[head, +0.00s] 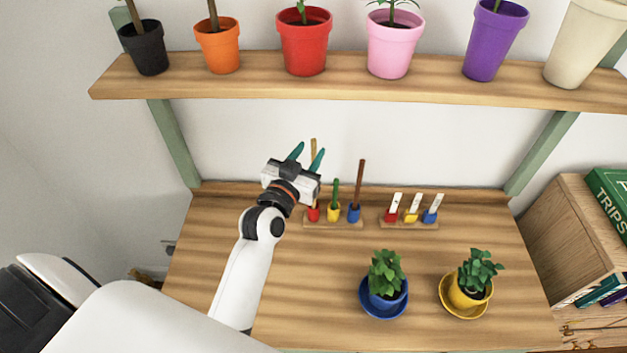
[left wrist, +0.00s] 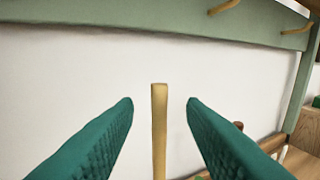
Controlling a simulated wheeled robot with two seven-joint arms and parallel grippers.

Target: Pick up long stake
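A long tan stake (head: 313,146) stands upright in a red holder (head: 313,214) at the back of the table. A short green stake (head: 335,191) stands in a yellow holder, and a brown stake (head: 360,181) in a blue holder, to its right. My left gripper (head: 309,150) is open at the upper part of the tan stake and hides its middle in the head view. In the left wrist view the tan stake (left wrist: 159,130) appears between the two teal fingers, touching neither. My right gripper is not in view.
A rack of white tags (head: 410,224) stands to the right. Two potted plants in a blue saucer (head: 384,313) and a yellow saucer (head: 451,307) stand in front. A shelf (head: 260,88) with several pots hangs above. The table's left front is mostly clear.

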